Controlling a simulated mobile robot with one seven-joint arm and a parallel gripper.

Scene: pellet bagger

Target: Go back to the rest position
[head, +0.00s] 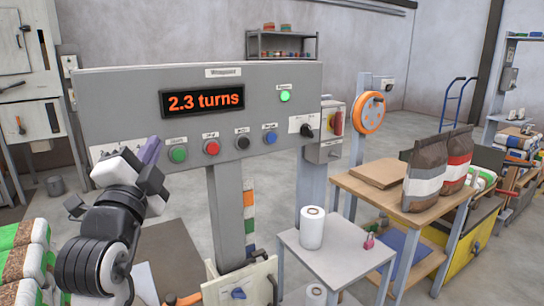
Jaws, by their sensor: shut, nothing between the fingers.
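My gripper (150,150) is at the left of the head view, in front of the lower left part of the grey control panel (110,85). Its purple fingertips are together, with nothing between them. My arm bends up from the bottom left below it. The panel's display (202,99) reads "2.3 turns" in orange. A green lamp (285,96) is lit at the panel's upper right.
A small grey table (345,252) with a white roll (312,228) stands right of the panel post. A wooden table (385,197) behind it holds filled bags (425,170). Green and white sacks (22,255) are stacked at the left edge. Open floor lies at the back.

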